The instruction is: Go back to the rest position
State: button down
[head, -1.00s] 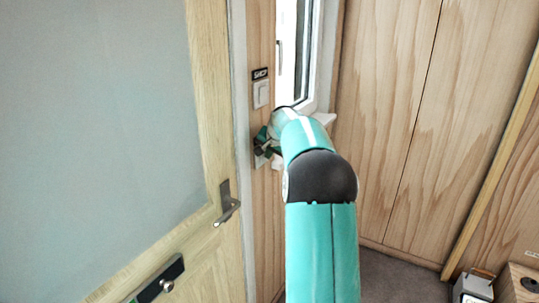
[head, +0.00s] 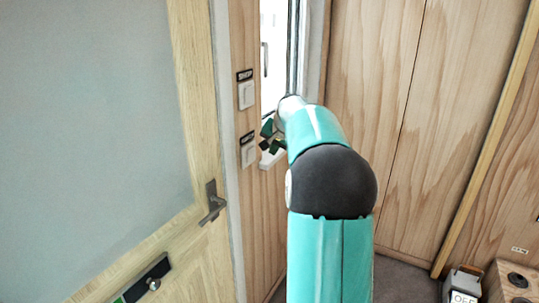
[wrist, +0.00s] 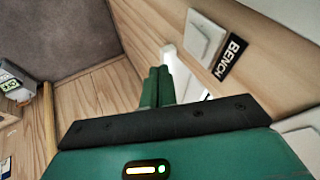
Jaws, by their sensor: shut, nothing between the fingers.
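My gripper (head: 270,137) is in the head view just right of the lower wall switch, at the end of my teal arm. In the wrist view its two green fingers (wrist: 156,88) are together, with nothing between them. The lower white switch (head: 248,152) is on the wooden wall strip, with a small dark label above it. The upper white switch (head: 246,95) has a label reading SHOP. The wrist view shows a white switch (wrist: 205,38) beside a label reading BENCH (wrist: 231,57). The fingers appear apart from that switch.
A door with a grey panel and a metal handle (head: 212,202) stands on the left. A window (head: 274,50) is behind my gripper. Wooden panels (head: 370,80) line the back. A grey box marked OFF (head: 463,285) and a wooden box (head: 510,280) are at the lower right.

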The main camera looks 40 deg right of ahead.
jog(key=shift+s+a+r, duration=0.1)
jog(key=shift+s+r, duration=0.4)
jog(key=s+a+r+n, duration=0.1)
jog(key=s+a+n, duration=0.15)
jog(key=a, duration=0.65)
jog(key=s+a+r+n+y, duration=0.15)
jog(key=s+a, duration=0.25)
jog(key=a, duration=0.6)
jog(key=s+a+r+n, duration=0.1)
jog(key=s+a+n, duration=0.25)
jog(key=a, duration=0.55)
jog(key=s+a+f+n, duration=0.2)
jog(key=s+a+f, duration=0.2)
jog(key=s, duration=0.5)
jog(key=s+a+f+n+g, duration=0.1)
jog(key=s+a+f+n, duration=0.2)
jog(key=s+a, duration=0.6)
jog(key=shift+f+y, duration=0.35)
jog(key=shift+f, duration=0.6)
